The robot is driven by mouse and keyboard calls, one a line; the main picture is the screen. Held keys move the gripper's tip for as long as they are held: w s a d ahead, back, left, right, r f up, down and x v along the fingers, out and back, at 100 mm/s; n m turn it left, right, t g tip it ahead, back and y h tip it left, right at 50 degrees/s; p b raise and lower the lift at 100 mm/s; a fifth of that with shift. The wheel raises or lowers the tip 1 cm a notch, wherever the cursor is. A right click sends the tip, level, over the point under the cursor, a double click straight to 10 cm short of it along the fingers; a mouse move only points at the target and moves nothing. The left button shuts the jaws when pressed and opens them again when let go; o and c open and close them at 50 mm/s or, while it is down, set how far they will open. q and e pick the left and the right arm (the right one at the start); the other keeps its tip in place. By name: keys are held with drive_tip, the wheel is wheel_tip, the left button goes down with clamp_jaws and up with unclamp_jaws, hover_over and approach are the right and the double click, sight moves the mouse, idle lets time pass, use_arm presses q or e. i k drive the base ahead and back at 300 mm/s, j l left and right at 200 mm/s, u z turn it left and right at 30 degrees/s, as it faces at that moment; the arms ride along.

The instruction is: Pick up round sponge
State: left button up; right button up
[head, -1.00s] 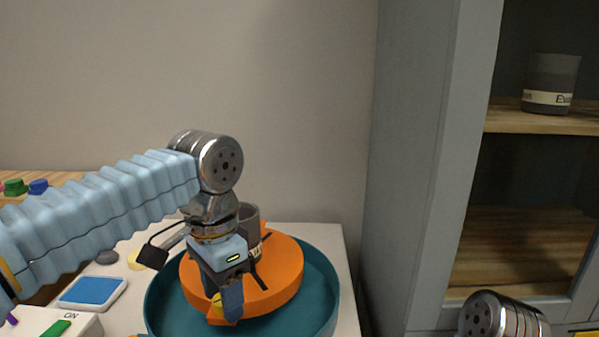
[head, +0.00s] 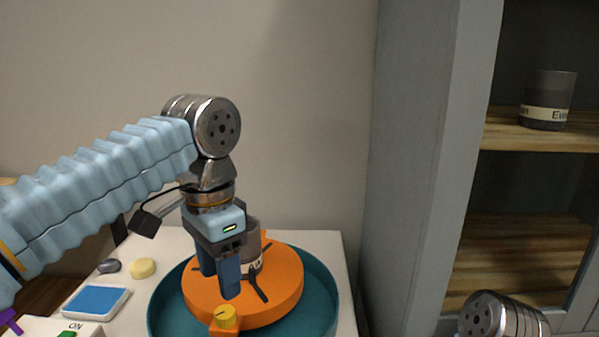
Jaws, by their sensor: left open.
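The round sponge (head: 143,267) is a small pale yellow disc. It lies flat on the white table, left of the teal basin, and shows clear of my arm. My left gripper (head: 220,284) is open, with its dark blue fingers pointing down over the orange wheel head, to the right of the sponge and apart from it. Nothing shows between its fingers. My right gripper is out of frame; only part of that arm shows at the lower right.
The orange wheel (head: 288,292) sits in a teal basin (head: 327,300). A dark labelled cup (head: 252,240) stands behind my left gripper. A grey stone-like piece (head: 109,266) and a blue-topped pad (head: 96,301) lie near the sponge. A grey cabinet (head: 415,170) stands right.

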sight(142, 268)
drive_tip(key=k, duration=1)
